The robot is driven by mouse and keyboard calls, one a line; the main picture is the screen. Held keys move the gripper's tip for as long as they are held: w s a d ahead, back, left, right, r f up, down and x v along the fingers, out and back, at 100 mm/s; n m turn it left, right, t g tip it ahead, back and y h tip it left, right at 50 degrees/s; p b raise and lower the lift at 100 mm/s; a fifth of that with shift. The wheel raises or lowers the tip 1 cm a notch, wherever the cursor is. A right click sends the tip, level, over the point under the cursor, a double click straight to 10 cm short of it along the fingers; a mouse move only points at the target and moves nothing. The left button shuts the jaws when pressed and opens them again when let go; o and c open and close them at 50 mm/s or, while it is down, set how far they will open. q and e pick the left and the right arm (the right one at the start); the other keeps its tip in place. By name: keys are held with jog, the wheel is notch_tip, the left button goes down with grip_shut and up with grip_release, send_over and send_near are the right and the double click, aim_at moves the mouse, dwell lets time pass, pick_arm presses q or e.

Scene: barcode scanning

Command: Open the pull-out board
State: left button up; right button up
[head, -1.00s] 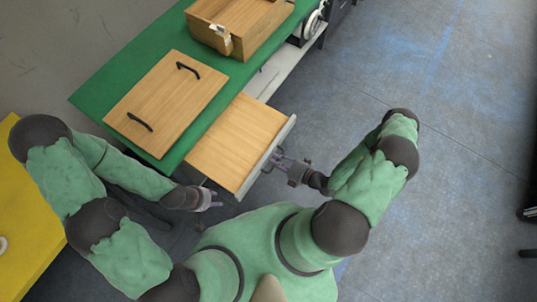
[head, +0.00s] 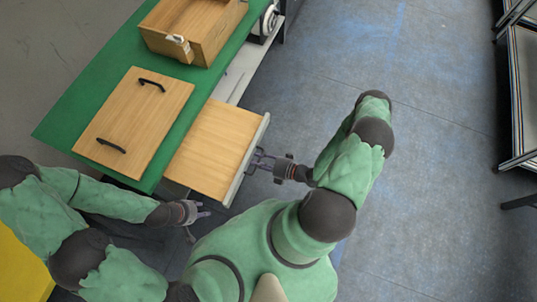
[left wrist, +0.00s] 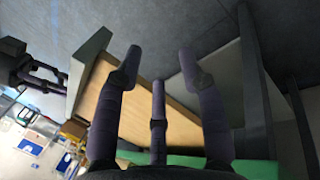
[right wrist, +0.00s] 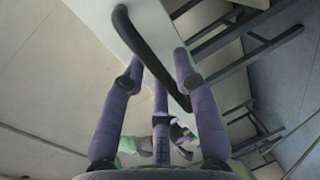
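The pull-out board (head: 213,150) is a light wooden panel with a grey front edge. It stands out from under the green table top and also shows in the left wrist view (left wrist: 150,123). A dark curved handle (right wrist: 148,58) is on its grey front. My right gripper (head: 258,161) is at this front; its fingers (right wrist: 160,68) are spread on either side of the handle, and I cannot tell if they touch it. My left gripper (head: 200,213) is open and empty, off the board's near side; its spread fingers show in the left wrist view (left wrist: 158,62).
The green table top (head: 85,95) carries a wooden panel (head: 135,115) with two black handles and an open wooden box (head: 195,30). A yellow surface (head: 22,255) is at lower left. The grey floor (head: 430,140) to the right is clear up to a rack (head: 520,90).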

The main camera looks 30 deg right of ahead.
jog(key=v, duration=1.1)
jog(key=shift+s, duration=0.25)
jog(key=shift+d, duration=0.15)
